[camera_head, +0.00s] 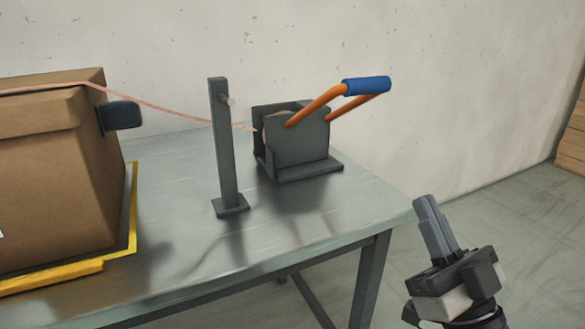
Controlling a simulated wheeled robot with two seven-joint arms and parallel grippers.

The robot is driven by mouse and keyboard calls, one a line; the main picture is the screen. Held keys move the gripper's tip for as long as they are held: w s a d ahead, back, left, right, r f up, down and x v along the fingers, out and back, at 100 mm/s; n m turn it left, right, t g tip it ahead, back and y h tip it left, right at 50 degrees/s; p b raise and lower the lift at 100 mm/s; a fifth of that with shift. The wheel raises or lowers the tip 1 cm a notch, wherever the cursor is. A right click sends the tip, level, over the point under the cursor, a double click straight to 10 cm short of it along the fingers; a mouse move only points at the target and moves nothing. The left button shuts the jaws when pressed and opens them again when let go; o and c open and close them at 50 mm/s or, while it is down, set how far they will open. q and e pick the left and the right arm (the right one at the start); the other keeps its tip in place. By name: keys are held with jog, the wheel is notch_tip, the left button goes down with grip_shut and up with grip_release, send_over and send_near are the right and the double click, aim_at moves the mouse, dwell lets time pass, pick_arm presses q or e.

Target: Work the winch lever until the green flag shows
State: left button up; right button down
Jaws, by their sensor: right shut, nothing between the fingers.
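The winch (298,139) is a dark grey housing on the metal table. Its orange lever (320,102) tilts up to the right and ends in a blue grip (366,85). A pinkish strap (165,109) runs from the winch past a grey post to a cardboard box (60,165). No green flag is visible. My right gripper (428,203) is shut and empty, pointing up beyond the table's right edge, below and to the right of the blue grip and apart from it. My left gripper is not in view.
The upright post (222,150) stands left of the winch, with a short peg near its top. A dark bracket (121,115) touches the box's right side. The box sits on a yellow-edged base (60,276). Floor right of the table (380,232) is clear; stacked brown material (573,140) stands far right.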

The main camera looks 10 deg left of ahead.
jog(key=s+a+f+m+g+h, duration=0.1)
jog(key=s+f+g+h, duration=0.3)
jog(key=f, duration=0.8)
jog(key=s+a+f+m+g+h, duration=0.2)
jog(key=s+f+g, duration=0.4)
jog(key=f, duration=0.7)
jog(key=shift+a+g+h, duration=0.5)
jog(key=shift+h, duration=0.4)
